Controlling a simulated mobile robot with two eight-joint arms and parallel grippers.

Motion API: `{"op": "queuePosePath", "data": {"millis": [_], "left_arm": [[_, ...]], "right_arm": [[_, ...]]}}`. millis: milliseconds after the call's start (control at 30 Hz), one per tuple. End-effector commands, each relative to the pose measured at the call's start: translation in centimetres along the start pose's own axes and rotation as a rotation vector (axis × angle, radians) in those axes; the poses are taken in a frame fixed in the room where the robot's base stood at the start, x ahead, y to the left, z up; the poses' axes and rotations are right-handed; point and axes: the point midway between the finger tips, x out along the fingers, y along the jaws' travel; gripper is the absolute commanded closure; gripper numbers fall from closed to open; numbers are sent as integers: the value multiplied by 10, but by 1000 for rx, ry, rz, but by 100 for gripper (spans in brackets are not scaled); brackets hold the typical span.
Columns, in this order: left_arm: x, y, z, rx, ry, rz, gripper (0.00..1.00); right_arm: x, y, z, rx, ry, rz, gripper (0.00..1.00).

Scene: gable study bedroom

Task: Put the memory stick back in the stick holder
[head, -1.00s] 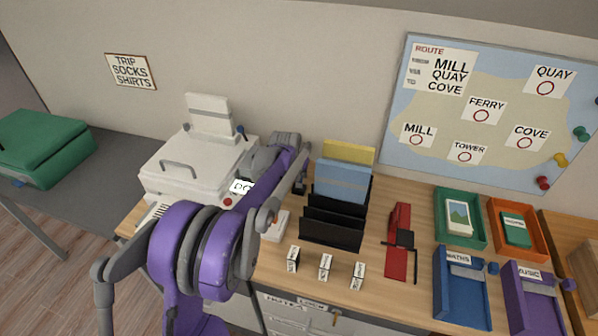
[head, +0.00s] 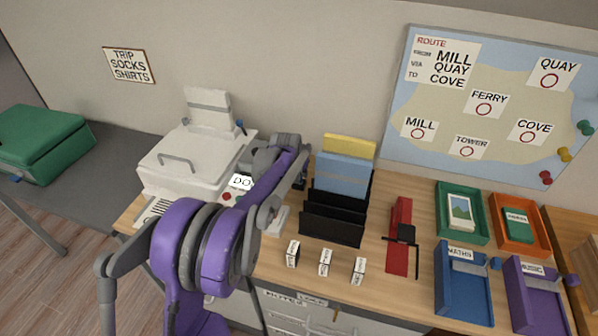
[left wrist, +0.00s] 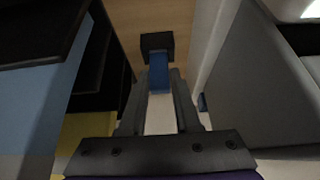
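My left gripper (left wrist: 159,75) points down between the printer and the file rack. In the left wrist view its two fingers lie along both sides of a narrow blue piece (left wrist: 159,72), apparently the memory stick, and seem shut on it. A small black block (left wrist: 157,43) is at the far end of the blue piece. It may be the stick holder, and whether the stick is inside it I cannot tell. In the head view my purple and grey left arm hides the fingertips and the stick. My right gripper is not in view.
The black file rack (head: 333,228) with blue and yellow folders stands close on one side, the white printer (head: 185,165) on the other. Several small labelled blocks (head: 326,262) stand in front. A red item (head: 399,235) and coloured trays (head: 463,290) are at the right.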

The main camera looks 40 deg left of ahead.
Motion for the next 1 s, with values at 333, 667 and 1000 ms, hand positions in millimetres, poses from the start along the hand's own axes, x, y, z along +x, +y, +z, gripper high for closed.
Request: {"op": "queuePosePath", "data": {"millis": [333, 667, 1000], "left_arm": [[-1, 0, 0, 0, 0, 0, 37], [-28, 0, 0, 0, 0, 0, 37], [-92, 0, 0, 0, 0, 0, 37]], "right_arm": [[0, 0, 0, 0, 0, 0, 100], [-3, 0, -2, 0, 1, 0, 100], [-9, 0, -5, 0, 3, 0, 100]]}}
